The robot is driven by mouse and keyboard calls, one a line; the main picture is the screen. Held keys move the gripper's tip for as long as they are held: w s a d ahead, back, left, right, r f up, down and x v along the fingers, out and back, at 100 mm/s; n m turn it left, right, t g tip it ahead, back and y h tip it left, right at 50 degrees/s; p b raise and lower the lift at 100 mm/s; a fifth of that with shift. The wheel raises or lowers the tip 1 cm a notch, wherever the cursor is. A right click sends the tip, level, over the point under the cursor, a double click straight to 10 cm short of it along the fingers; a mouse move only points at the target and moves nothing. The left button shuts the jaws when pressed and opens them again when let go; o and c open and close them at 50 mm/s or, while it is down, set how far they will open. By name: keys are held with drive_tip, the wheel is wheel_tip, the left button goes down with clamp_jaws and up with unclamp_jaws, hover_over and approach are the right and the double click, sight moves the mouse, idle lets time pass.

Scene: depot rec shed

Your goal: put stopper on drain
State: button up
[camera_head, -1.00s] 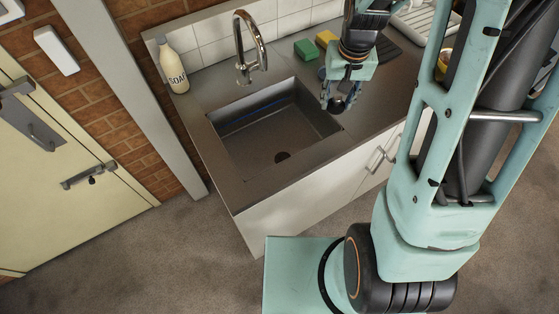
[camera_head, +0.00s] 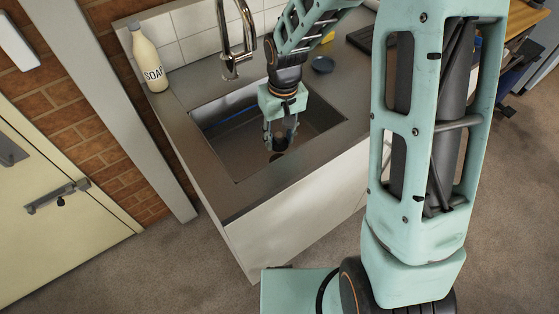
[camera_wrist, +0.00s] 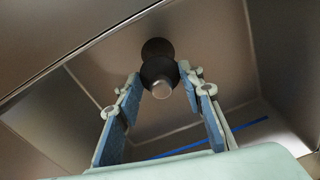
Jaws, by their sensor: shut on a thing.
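My gripper (camera_head: 280,138) is inside the sink basin (camera_head: 232,160), pointing down, its fingers closed around a dark round stopper. In the wrist view the stopper (camera_wrist: 159,74) shows a pale metal knob and sits between the fingertips (camera_wrist: 160,80). The drain (camera_wrist: 157,47) is a dark round opening in the basin floor, just beyond the stopper in the wrist view and partly covered by it. The stopper looks held above the floor, slightly off the drain's centre; the exact gap cannot be told.
A tall metal faucet (camera_head: 234,42) rises behind the basin. A soap bottle (camera_head: 147,58) stands on the counter at the back left. The basin walls surround my gripper.

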sight(281, 136)
drive_tip(key=shift+f+b, duration=0.3)
drive_tip(key=shift+f, duration=3.75)
drive_tip(key=o, duration=1.3)
drive_tip(key=shift+c, duration=0.2)
drive_tip(key=r, duration=0.8)
drive_tip(key=r+p, duration=0.1)
drive_tip(key=r, duration=0.3)
drive_tip(key=shift+s+d+r, duration=0.15)
drive_tip(key=shift+s+d, duration=0.05)
drive_tip(key=shift+d, duration=0.1)
